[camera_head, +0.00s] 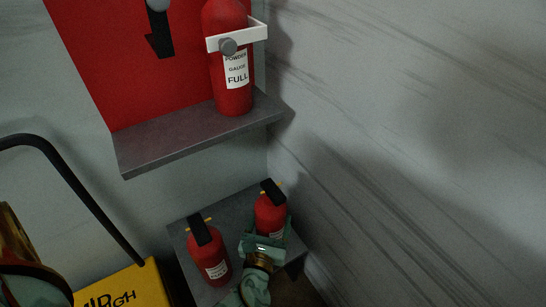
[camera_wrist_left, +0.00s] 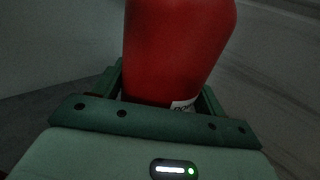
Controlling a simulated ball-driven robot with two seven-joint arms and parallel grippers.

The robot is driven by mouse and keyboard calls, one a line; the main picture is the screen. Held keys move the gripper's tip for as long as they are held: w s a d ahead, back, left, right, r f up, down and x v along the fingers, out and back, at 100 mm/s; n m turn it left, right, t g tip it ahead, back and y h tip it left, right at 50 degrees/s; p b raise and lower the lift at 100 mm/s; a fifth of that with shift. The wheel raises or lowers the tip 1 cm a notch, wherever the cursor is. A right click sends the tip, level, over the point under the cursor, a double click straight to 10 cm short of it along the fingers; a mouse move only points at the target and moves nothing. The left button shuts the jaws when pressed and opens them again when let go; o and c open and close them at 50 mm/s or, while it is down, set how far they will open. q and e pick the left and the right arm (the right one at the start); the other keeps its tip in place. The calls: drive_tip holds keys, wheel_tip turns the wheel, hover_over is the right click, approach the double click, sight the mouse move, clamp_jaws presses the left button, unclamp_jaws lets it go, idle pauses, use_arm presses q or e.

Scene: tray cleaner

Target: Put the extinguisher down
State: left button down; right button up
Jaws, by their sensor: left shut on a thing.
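My left gripper (camera_head: 268,238) comes up from the bottom of the head view and is shut around the body of a red extinguisher (camera_head: 270,212) with a black handle. The extinguisher looks upright, over or on the right part of the low grey stand (camera_head: 237,211). Its base is hidden by the gripper, so I cannot tell whether it touches. In the left wrist view the red body (camera_wrist_left: 178,50) fills the space between the green fingers, with part of a white label low down. My right gripper is not in view.
A second red extinguisher (camera_head: 209,252) stands on the low stand, left of the held one. Above, a grey shelf (camera_head: 170,148) carries a larger red extinguisher (camera_head: 230,85) in a white bracket. A marbled wall (camera_head: 420,130) is close on the right. A yellow box (camera_head: 135,288) stands lower left.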

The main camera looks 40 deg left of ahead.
use_arm(q)
drive_tip(key=shift+w+r, duration=0.1)
drive_tip(key=shift+r, duration=0.25)
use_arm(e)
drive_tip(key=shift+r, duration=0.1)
use_arm(q)
drive_tip(key=shift+f, duration=0.1)
drive_tip(key=c, duration=0.6)
unclamp_jaws()
drive_tip(key=shift+f, duration=0.25)
drive_tip(key=o, duration=0.4)
drive_tip(key=shift+r, duration=0.1)
drive_tip(key=shift+o, duration=0.2)
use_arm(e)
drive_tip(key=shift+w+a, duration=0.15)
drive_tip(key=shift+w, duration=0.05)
use_arm(q)
drive_tip(key=p+v, duration=0.3)
drive_tip(key=v, duration=0.9)
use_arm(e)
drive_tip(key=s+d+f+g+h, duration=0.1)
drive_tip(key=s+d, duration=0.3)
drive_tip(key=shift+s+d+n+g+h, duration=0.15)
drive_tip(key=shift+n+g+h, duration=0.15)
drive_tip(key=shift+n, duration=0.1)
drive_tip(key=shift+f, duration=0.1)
